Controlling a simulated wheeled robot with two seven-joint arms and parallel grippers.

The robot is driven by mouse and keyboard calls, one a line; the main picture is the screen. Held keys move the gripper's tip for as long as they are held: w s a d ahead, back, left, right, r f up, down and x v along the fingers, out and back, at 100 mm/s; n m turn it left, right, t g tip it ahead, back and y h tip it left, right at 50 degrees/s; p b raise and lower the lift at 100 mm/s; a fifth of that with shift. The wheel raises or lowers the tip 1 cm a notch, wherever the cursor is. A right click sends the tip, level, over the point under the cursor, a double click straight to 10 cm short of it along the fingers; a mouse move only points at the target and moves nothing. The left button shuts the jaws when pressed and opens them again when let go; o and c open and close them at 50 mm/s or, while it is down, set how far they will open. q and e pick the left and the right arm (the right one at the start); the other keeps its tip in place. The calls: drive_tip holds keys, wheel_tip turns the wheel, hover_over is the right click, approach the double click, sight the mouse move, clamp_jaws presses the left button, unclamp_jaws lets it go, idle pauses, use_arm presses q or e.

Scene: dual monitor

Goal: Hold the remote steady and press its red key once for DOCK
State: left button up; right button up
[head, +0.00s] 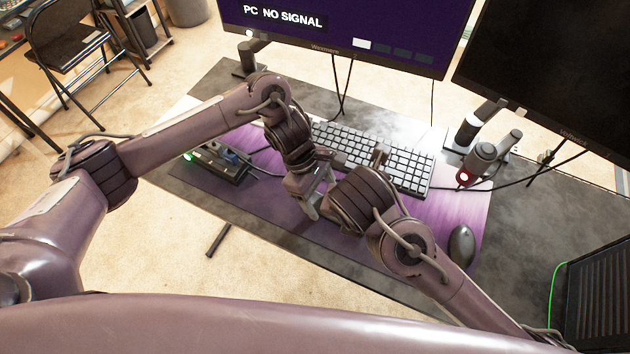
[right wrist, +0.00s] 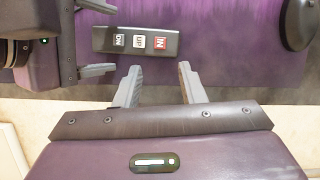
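The dark remote (right wrist: 137,41) shows in the right wrist view, with a red key (right wrist: 160,42) marked IN and two pale keys marked UP and DN. In the head view I cannot make it out behind my grippers. My left gripper (right wrist: 110,38) is open at the remote's DN end, one finger on each side, with gaps between the fingers and the remote. It also shows in the head view (head: 319,195). My right gripper (right wrist: 160,72) is open and empty, its fingertips just short of the remote's long side near the red key. The left monitor (head: 345,30) reads PC NO SIGNAL.
A keyboard (head: 400,165) lies behind my grippers on the purple mat (head: 285,225). A mouse (head: 461,245) is at the right. A box with a green light (head: 215,162) is at the left. A dark right monitor (head: 560,75) stands at the back right.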

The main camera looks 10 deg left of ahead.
use_arm(q)
drive_tip(key=shift+x, duration=1)
drive_tip(key=c, duration=1.1)
use_arm(e)
drive_tip(key=shift+c, duration=0.3)
clamp_jaws()
